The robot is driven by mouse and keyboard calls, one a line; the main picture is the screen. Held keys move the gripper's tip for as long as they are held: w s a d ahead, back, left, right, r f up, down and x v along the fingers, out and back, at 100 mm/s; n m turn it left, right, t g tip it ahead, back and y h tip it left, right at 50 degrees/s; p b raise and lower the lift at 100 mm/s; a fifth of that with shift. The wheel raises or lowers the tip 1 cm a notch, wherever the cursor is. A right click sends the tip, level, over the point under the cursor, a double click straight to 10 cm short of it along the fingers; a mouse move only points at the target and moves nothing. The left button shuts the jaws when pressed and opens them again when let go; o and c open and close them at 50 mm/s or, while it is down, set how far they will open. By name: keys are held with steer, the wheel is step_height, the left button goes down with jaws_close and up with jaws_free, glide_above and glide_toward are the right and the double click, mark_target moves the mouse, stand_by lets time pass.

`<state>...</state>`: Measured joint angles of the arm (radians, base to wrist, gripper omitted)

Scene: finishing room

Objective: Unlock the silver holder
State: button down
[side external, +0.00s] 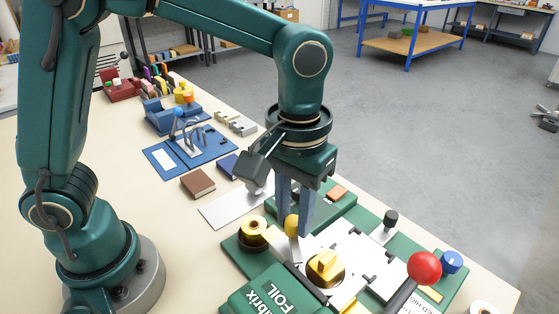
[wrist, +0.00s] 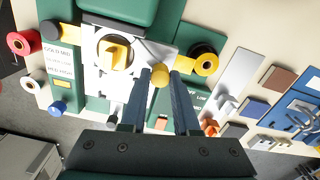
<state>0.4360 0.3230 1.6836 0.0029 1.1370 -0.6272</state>
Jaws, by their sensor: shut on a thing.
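The silver holder (side external: 352,252) is a pale metal plate assembly on the green foil machine (side external: 262,296); it also shows in the wrist view (wrist: 95,82). A round yellow dial (side external: 325,266) with a raised grip bar sits on it, also in the wrist view (wrist: 116,50). An upright yellow-topped handle (side external: 292,226) stands beside the dial. In the wrist view the yellow handle top (wrist: 160,75) lies between my fingertips. My gripper (side external: 294,222) points down and is shut on this handle. The handle's lower end is partly hidden.
A red-ball lever (side external: 425,267) rises at the front right. A foil spool (side external: 252,232) stands left of my gripper, and a black knob (side external: 390,219) and blue knob (side external: 451,262) stand to the right. A brown block (side external: 198,183) and blue tools lie behind on the table.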

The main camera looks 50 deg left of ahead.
mark_target(294, 221)
steer(key=m, duration=0.5)
steer(key=shift+m, duration=0.3)
steer(key=m, duration=0.5)
steer(key=shift+m, duration=0.4)
steer(key=c, duration=0.6)
jaws_free()
steer(key=shift+c, duration=0.2)
steer(key=shift+r, duration=0.15)
steer(key=shift+r, duration=2.5)
